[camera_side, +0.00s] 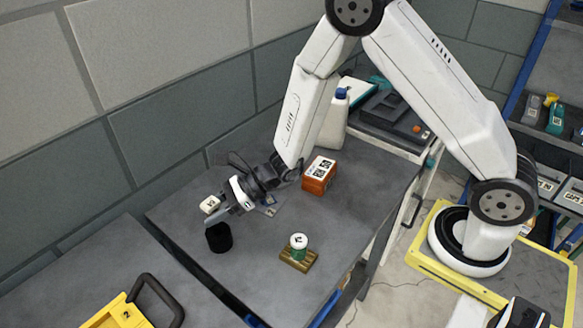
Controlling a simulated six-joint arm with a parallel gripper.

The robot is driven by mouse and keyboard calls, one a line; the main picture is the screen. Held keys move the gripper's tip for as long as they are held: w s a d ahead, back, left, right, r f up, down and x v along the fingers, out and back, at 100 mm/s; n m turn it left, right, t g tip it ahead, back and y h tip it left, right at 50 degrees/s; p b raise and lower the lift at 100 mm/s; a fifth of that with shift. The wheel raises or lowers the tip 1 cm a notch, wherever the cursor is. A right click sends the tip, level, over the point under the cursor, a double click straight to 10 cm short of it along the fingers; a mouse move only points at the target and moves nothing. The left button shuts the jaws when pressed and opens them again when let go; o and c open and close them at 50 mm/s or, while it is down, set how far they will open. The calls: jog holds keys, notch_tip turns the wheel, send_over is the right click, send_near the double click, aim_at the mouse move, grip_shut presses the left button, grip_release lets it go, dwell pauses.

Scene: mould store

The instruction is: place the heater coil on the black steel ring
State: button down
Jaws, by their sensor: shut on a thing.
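My gripper (229,214) reaches down and to the left over the grey bench, with its fingers shut. A black, round, upright shape (219,240) is directly at and below the fingertips. It is in the place of the black steel ring, and its dark surface shows no clear line between a ring and a coil. The heater coil in the fingers is not clearly distinguishable from the gripper and this dark shape. I cannot tell whether the coil touches the ring.
A small white labelled block (210,204) lies close behind the gripper. The front middle of the bench (250,272) is clear.

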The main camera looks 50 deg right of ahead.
jog(key=shift+f, duration=1.65)
jog(key=shift+f, duration=0.1)
jog(key=shift+c, duration=1.6)
grip_release()
jog(key=v, duration=1.2)
jog(key=shift+s, duration=0.2)
